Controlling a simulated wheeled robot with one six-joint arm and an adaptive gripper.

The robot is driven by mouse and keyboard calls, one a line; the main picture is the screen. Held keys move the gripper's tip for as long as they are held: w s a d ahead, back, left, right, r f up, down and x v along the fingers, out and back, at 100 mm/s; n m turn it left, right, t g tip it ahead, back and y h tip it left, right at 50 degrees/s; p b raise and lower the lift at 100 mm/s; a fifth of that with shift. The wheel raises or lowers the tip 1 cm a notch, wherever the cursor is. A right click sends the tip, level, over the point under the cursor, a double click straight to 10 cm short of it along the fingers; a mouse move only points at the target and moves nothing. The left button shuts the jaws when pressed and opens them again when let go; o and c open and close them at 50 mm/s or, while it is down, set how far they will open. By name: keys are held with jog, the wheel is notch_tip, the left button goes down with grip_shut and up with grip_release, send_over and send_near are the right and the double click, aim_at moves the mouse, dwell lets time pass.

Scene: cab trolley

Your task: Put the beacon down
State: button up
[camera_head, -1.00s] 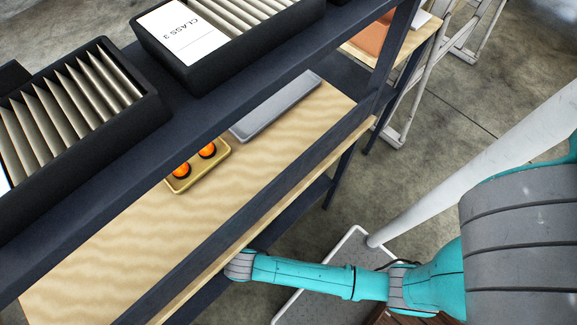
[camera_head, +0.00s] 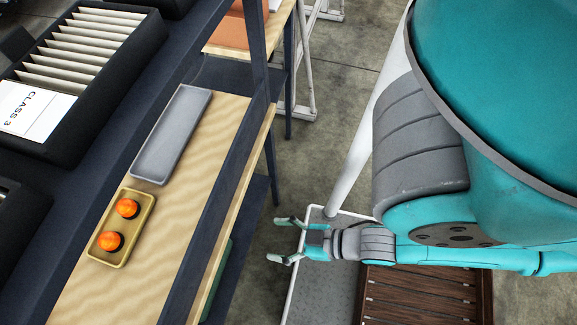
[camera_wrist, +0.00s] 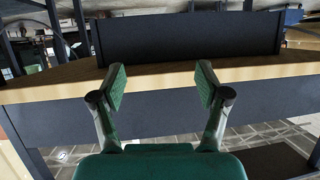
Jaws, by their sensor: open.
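Two orange beacons with dark bases sit in a yellow tray (camera_head: 92,252) on the wooden shelf of the dark rack, in the head view. The upper beacon (camera_head: 127,208) and the lower beacon (camera_head: 110,241) are apart from each other. My gripper (camera_head: 279,240) is open and empty, to the right of the shelf's front edge and apart from the beacons. In the wrist view my gripper (camera_wrist: 161,90) also shows open, with its green pads apart and nothing between them. The wrist view shows no beacon.
An empty grey tray (camera_head: 172,135) lies farther along the same shelf (camera_head: 170,225). A dark rack rail runs along the shelf front. Black file boxes stand above at left. A trolley deck (camera_head: 325,290) with a brown slatted crate (camera_head: 420,296) lies below my arm.

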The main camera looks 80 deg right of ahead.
notch_tip(320, 180, up, 8)
jog(key=s+d+t+h, duration=0.1)
jog(key=s, duration=0.1)
jog(key=shift+s+d+f+m, duration=0.15)
jog(key=shift+s+f+m, duration=0.15)
jog(key=shift+s, duration=0.1)
